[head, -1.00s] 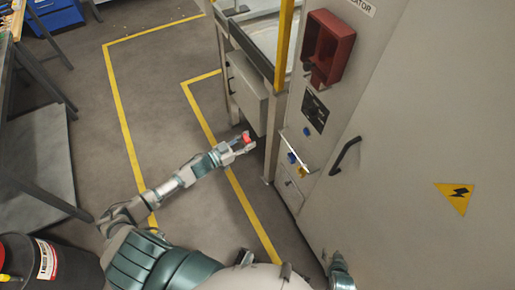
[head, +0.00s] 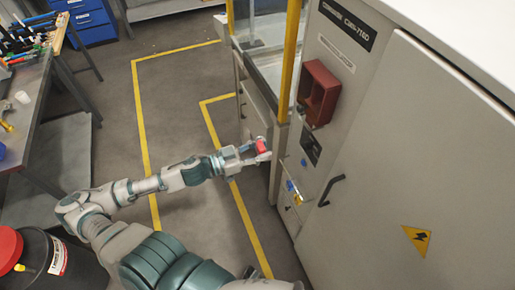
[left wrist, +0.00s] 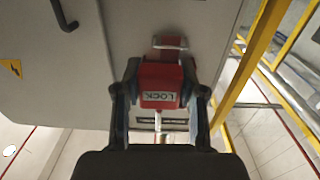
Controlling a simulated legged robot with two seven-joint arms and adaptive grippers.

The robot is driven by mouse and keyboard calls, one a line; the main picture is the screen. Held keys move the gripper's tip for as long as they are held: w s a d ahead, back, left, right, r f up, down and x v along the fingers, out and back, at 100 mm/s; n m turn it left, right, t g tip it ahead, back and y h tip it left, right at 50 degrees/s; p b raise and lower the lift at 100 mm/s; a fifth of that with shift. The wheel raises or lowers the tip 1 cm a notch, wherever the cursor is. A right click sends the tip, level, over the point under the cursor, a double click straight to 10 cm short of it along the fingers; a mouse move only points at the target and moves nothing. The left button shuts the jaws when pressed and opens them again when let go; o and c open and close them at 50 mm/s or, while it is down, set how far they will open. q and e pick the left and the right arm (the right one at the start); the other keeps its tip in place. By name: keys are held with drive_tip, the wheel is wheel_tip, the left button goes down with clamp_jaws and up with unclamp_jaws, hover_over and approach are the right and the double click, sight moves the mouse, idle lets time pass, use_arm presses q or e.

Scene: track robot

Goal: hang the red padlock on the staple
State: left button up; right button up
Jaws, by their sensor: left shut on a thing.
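The red padlock (head: 261,146) is between the fingers of my left gripper (head: 258,152), which is shut on it. The left arm reaches out from the left, and the padlock is held just left of the grey cabinet's narrow side in the head view. In the left wrist view the padlock (left wrist: 160,85) fills the space between both fingers, and its LOCK label is upside down. A pale rod shows below its body there. I cannot clearly pick out the staple. My right gripper is not in view.
The grey cabinet (head: 385,130) carries a red box (head: 319,93), a black handle (head: 329,188) and small blue and yellow items (head: 291,186). A yellow post (head: 291,60) stands beside it. A cluttered workbench (head: 30,95) is at left. The floor between is clear.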

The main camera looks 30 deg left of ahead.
use_arm(q)
drive_tip(key=shift+w+d+b, duration=0.35)
drive_tip(key=shift+w+d, duration=0.05)
drive_tip(key=shift+w, duration=0.1)
drive_tip(key=shift+w+a+f+p+x, duration=0.1)
drive_tip(key=shift+f+p+x, duration=0.35)
drive_tip(key=shift+x, duration=1.95)
drive_tip(key=shift+w+a+f+p+x, duration=0.15)
drive_tip(key=shift+p+x, duration=0.45)
drive_tip(key=shift+x, duration=1.75)
drive_tip(key=shift+s+f+p+x, duration=0.1)
drive_tip(key=shift+f+p+x, duration=0.35)
drive_tip(key=shift+x, duration=1.95)
drive_tip(key=shift+r, duration=0.15)
